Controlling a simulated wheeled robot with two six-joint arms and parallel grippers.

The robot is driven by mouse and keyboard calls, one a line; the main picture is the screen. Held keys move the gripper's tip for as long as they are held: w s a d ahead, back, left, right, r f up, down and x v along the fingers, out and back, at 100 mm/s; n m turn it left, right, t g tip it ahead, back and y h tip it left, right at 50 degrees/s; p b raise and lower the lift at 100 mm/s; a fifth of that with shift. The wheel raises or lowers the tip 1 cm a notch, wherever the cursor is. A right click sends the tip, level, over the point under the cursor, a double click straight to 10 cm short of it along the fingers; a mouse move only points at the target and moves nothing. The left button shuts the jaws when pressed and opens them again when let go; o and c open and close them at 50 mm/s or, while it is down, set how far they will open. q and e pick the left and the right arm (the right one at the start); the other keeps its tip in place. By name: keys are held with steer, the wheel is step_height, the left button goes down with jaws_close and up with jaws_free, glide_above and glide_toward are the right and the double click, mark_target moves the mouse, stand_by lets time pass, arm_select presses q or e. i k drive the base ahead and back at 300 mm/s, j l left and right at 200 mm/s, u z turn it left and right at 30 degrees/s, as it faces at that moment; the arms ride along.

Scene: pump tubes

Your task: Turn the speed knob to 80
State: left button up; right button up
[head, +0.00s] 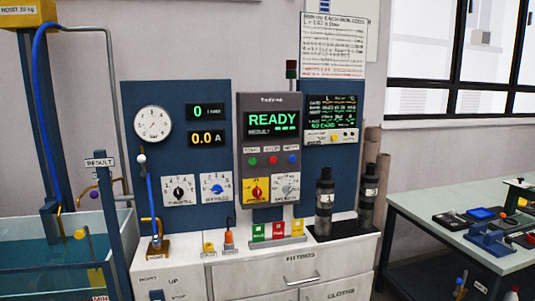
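Several dials with knobs sit on the blue panel (196,109) and the grey console (268,104). A white dial at the console's lower right has a grey knob (286,189); its caption is too blurred to read for sure. A red knob on a yellow plate (257,190) is left of it. On the blue panel are a dial with a black knob (178,191) and a dial with a blue knob (215,188). I cannot tell for sure which is the speed knob, or its setting. The console screen (272,122) reads READY. Neither gripper is in view.
The panels stand on a white cabinet (230,277) with small fittings and coloured blocks along its top. Two dark cylinders (325,201) (368,199) stand on a black base at right. A water tank (60,240) is at left, a workbench (430,206) at right.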

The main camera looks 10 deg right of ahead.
mark_target(286, 189)
steer(key=i+l, duration=0.2)
steer(key=l, duration=0.2)
steer(key=i+l, duration=0.25)
steer(key=l, duration=0.15)
steer(key=i+l, duration=0.2)
steer(key=l, duration=0.25)
steer(key=j+u, duration=0.05)
